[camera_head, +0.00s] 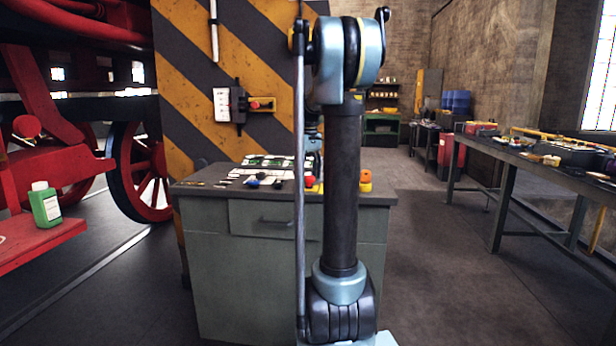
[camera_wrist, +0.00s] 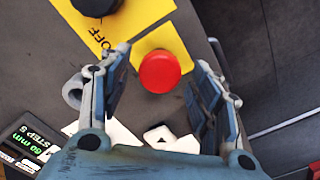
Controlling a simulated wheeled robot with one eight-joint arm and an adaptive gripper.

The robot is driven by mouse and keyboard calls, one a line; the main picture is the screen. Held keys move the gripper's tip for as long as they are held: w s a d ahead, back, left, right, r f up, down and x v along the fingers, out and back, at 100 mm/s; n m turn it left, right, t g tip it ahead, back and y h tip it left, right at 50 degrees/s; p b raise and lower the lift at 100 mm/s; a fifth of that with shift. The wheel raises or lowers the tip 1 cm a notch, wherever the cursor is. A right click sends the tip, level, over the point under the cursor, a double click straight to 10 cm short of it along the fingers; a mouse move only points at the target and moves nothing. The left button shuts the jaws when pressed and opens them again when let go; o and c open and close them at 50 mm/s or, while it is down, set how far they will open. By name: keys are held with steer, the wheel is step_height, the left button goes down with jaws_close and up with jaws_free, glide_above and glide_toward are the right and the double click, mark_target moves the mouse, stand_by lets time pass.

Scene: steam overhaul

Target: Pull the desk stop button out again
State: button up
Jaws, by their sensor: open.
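In the wrist view a round red stop button (camera_wrist: 159,72) sits on a yellow plate (camera_wrist: 150,40) on the dark desk top. My gripper (camera_wrist: 163,57) is open, with one finger on each side of the button. Gaps show between the button and both fingers, so they appear not to touch it. In the head view a red button (camera_head: 309,181) with yellow below it shows at the desk's right part, beside my arm. My arm covers the gripper there. Whether the button is pressed in cannot be told.
A second yellow plate marked OFF with a black knob (camera_wrist: 97,5) lies close by. A small display (camera_wrist: 25,140) and white cards are near. In the head view an orange-topped yellow item (camera_head: 365,181) stands on the desk's right end.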

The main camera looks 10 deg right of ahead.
mark_target(308, 177)
jaws_close()
steer(key=shift+r, duration=0.75)
jaws_free()
step_height(308, 177, up, 12)
steer(key=shift+f, duration=0.1)
stand_by(0.4)
